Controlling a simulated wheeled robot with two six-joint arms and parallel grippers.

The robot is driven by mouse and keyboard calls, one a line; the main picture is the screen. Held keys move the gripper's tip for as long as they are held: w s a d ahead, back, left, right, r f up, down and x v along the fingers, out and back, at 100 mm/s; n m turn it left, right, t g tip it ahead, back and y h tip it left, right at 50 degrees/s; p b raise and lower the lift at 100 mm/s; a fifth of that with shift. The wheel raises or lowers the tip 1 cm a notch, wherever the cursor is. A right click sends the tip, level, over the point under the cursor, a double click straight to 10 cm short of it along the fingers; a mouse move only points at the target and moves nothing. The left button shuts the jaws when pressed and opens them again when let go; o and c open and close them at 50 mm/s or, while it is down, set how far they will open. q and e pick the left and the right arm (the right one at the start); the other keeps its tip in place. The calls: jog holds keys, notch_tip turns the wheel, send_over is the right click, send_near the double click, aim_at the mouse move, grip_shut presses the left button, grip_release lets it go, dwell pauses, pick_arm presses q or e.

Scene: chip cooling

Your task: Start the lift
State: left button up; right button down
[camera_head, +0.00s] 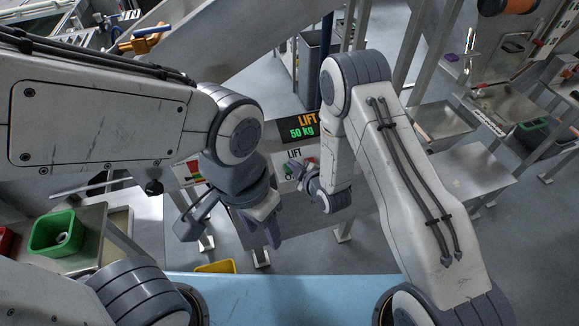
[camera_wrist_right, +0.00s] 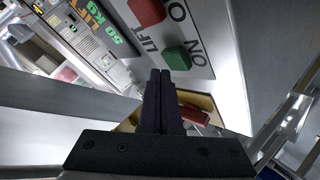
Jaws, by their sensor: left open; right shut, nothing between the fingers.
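The lift control panel (camera_head: 285,168) is a pale plate marked LIFT, below a black display (camera_head: 302,127) reading "LIFT 50 kg". In the right wrist view, a green button (camera_wrist_right: 181,58) sits beside the word ON, and a red button (camera_wrist_right: 147,10) sits farther up the panel (camera_wrist_right: 205,62). My right gripper (camera_head: 302,177) is at the panel. Its fingers (camera_wrist_right: 166,73) are shut and empty, with the tips just beside the green button in the picture. I cannot tell whether they touch it. My left gripper (camera_head: 228,232) is open and empty, pointing down, left of the panel.
A green bin (camera_head: 55,235) with a ring-shaped part stands on a metal table at left. A yellow bin (camera_head: 215,267) shows behind the light blue surface (camera_head: 290,295) in front. In the right wrist view, a red object (camera_wrist_right: 194,115) lies beyond the fingers. Metal trays stand at right.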

jog(key=r+p, duration=0.1)
jog(key=r, duration=0.1)
jog(key=s+r+p, duration=0.1)
jog(key=r+p, duration=0.1)
jog(key=shift+s+d+r, duration=0.15)
jog(key=shift+d+r, duration=0.05)
jog(key=shift+r, duration=0.2)
dwell(0.4)
jog(key=s+a+r+m+g+h+b, duration=0.2)
jog(key=s+r+m+g+h+b, duration=0.15)
jog(key=s+r+g, duration=0.45)
jog(key=s+d+r+m+g, duration=0.1)
jog(key=s+d+r, duration=0.1)
jog(key=s, duration=0.5)
jog(key=s+d+r+m+g+h+b, duration=0.1)
jog(key=s+d+r+m, duration=0.1)
jog(key=s, duration=0.6)
jog(key=s+d+r+m+g+b, duration=0.1)
jog(key=s+r, duration=0.3)
jog(key=s, duration=0.3)
jog(key=shift+s+d, duration=0.4)
